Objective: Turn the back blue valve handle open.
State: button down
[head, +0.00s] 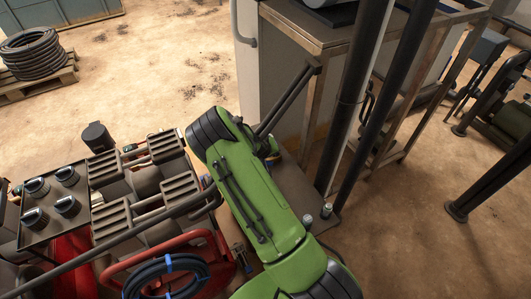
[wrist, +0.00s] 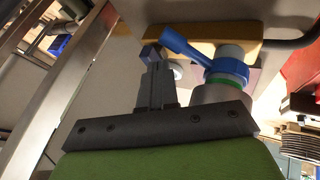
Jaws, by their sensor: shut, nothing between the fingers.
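In the wrist view a blue valve handle (wrist: 188,47) slants from upper left down to a blue collar above a green ring (wrist: 228,82) on a grey cylindrical body (wrist: 220,97). My gripper (wrist: 155,72) is shut and empty, its fingers pointing up the picture just left of the handle. Whether the fingers touch the handle I cannot tell. A small dark blue block (wrist: 150,54) shows at the fingertips; what it belongs to is unclear.
A tan plate (wrist: 225,30) lies behind the handle, with a grey pipe near it. A metal frame (wrist: 65,85) runs along the left. The head view shows a red cart with a blue hose (head: 165,277), a metal bench (head: 310,30) and dark posts. Open floor lies at upper left.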

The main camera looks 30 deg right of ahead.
jog(key=shift+w+d+f, duration=0.25)
jog(key=shift+d+f, duration=0.1)
jog(key=shift+f, duration=0.2)
